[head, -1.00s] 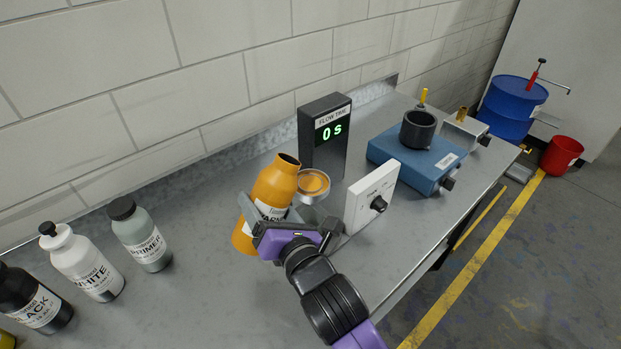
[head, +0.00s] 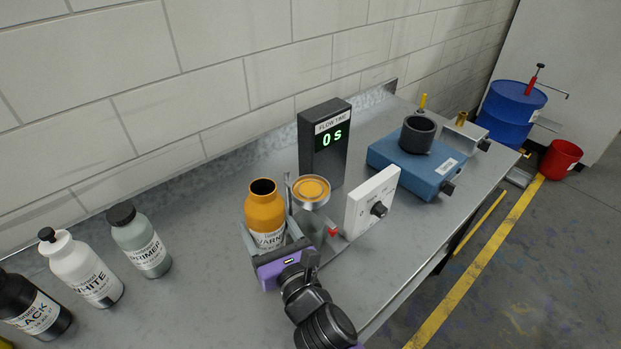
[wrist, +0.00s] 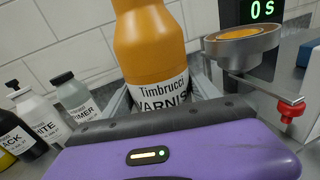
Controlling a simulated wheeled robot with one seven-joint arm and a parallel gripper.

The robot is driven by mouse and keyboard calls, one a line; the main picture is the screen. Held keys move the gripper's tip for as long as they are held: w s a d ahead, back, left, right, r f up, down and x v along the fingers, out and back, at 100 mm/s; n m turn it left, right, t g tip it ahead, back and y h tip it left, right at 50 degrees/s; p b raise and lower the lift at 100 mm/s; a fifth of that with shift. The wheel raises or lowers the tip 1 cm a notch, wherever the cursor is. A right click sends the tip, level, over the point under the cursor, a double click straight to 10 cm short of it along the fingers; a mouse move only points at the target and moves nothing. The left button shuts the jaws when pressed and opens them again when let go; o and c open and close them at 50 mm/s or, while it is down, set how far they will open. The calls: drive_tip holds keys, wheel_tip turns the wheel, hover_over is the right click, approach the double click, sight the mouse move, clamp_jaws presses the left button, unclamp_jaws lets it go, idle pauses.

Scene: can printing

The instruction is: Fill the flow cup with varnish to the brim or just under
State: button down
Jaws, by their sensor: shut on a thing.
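The orange varnish bottle (head: 264,207) is open at the top and stands about upright in my gripper (head: 276,248). My gripper is shut around its lower body, and the bottle also fills the middle of the wrist view (wrist: 150,45). The flow cup (head: 311,190) is a metal cup on a stand just right of the bottle, apart from it. Orange liquid shows inside the cup, near the rim with a metal ring around it; the exact level is hard to tell. In the wrist view the cup (wrist: 243,45) has a red valve knob (wrist: 291,108) below it.
The flow timer (head: 324,140) behind the cup reads 0 s. A white panel with a black knob (head: 372,202) stands to the right, then a blue device (head: 416,165). Black, white and primer bottles (head: 139,240) stand at the left. The front bench is clear.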

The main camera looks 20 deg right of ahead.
sight(262, 202)
drive_tip(key=shift+r+n+p, duration=0.3)
drive_tip(key=shift+r+p, duration=0.4)
drive_tip(key=shift+r, duration=0.35)
drive_tip(key=shift+r+p, duration=0.3)
drive_tip(key=shift+r, duration=2.2)
